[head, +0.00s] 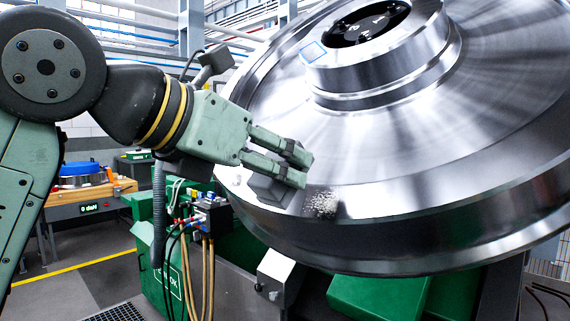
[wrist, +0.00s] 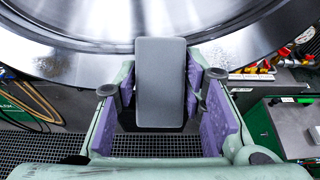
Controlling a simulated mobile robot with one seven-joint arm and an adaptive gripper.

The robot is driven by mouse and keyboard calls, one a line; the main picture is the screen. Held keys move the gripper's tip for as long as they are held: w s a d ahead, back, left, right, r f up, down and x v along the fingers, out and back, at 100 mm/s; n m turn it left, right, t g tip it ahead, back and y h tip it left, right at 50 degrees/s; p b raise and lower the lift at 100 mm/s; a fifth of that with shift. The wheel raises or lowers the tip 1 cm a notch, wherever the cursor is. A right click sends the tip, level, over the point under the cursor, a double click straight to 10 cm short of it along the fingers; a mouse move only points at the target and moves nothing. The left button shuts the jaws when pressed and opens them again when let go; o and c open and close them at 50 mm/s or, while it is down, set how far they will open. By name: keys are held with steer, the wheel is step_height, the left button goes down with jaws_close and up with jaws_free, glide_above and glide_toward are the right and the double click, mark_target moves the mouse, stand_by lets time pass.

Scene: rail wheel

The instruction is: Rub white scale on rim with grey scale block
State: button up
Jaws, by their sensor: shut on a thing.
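The rail wheel (head: 480,140) is a large shiny steel disc, tilted, filling the right of the head view. Its rim also shows at the top of the wrist view (wrist: 80,55). A patch of white scale (head: 322,203) sits on the lower left of the rim. My gripper (head: 298,166) is shut on the grey scale block (head: 271,190), just left of the white patch. In the wrist view the block (wrist: 161,80) stands between the purple finger pads and its far end overlaps the rim. Whether it touches the rim I cannot tell.
A green machine (head: 165,270) with cables and hoses stands below the wheel. A wooden bench (head: 90,192) with a blue-topped object (head: 80,169) stands at the back left. A floor grating (head: 118,312) lies at the lower left.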

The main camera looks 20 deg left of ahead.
steer(key=shift+s+r, duration=0.15)
steer(key=shift+s+a+r+p, duration=0.2)
steer(key=shift+s+r+p, duration=0.3)
steer(key=shift+r, duration=0.15)
steer(key=shift+s+a+r, duration=0.15)
steer(key=shift+s+r, duration=0.25)
steer(key=shift+s, duration=0.15)
steer(key=shift+w+f, duration=0.1)
steer(key=shift+w+d+f+b, duration=0.25)
steer(key=shift+w+f+b, duration=0.4)
steer(key=shift+w+f, duration=0.15)
steer(key=shift+w+d+f+b, duration=0.3)
steer(key=shift+w+f+b, duration=0.4)
steer(key=shift+w+f, duration=0.05)
steer(key=shift+w+d+f+b, duration=0.25)
steer(key=shift+w+f+b, duration=0.4)
steer(key=shift+w+f, duration=0.15)
steer(key=shift+w+d+f+b, duration=0.25)
steer(key=shift+w+f+b, duration=0.25)
steer(key=shift+w+f, duration=0.15)
steer(key=shift+d, duration=0.1)
